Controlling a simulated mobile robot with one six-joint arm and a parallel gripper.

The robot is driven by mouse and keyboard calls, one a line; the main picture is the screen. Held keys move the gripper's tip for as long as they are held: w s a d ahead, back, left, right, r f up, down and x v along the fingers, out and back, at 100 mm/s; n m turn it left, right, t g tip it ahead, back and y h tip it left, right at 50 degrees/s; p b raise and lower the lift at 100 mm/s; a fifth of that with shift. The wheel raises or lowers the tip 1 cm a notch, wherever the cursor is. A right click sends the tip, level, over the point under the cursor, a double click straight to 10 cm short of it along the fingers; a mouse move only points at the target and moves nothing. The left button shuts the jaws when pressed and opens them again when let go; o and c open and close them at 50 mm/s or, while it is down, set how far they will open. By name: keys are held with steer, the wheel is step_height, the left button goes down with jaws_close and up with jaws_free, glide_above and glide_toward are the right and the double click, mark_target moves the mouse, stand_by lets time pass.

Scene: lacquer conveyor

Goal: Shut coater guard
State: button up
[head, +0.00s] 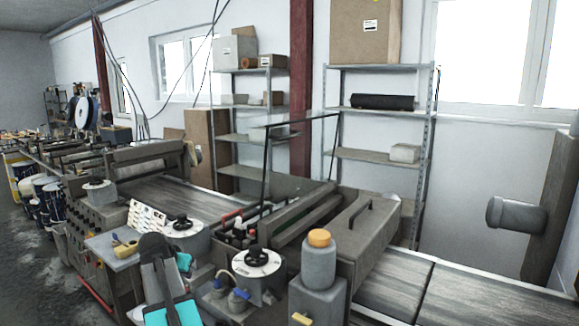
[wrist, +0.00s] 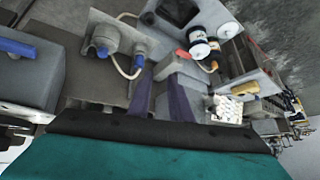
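The coater guard appears to be the clear panel in a thin black frame (head: 301,122), standing raised above the coating machine. A long grey hood (head: 352,228) with a black handle (head: 352,214) sits to its right. My gripper shows in the wrist view (wrist: 162,98) with two dark purple fingers apart and nothing clearly held between them. My arm, dark with teal parts, stands at the bottom left of the head view, left of the guard and apart from it. I cannot pick out the guard in the wrist view.
A grey bottle with an orange cap (head: 319,252) stands on a block before the hood. A dial unit (head: 256,262) and blue-topped fittings with hoses (wrist: 103,46) are near my gripper. The conveyor (head: 400,285) runs right. Shelves (head: 376,110) stand behind.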

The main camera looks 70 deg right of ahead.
steer(key=s+d+r+m+h, duration=0.1)
steer(key=s+d+r, duration=0.15)
steer(key=r, duration=0.25)
steer(key=s+d+r+m+h, duration=0.1)
steer(key=s+d+r, duration=0.1)
steer(key=d+r, duration=0.3)
steer(key=m+g+h, duration=0.3)
steer(key=m+h, duration=0.3)
steer(key=m, duration=0.3)
glide_toward(290, 136)
steer(key=a+r, duration=0.1)
steer(key=a, duration=0.1)
steer(key=shift+w+d, duration=0.1)
steer(key=shift+d, duration=0.15)
steer(key=p+x, duration=0.3)
steer(key=x, duration=0.8)
steer(key=shift+w+d+f, duration=0.1)
steer(key=shift+d+f, duration=0.1)
steer(key=shift+d, duration=0.15)
steer(key=shift+x, duration=0.85)
steer(key=shift+f, duration=0.15)
steer(key=shift+c, duration=0.2)
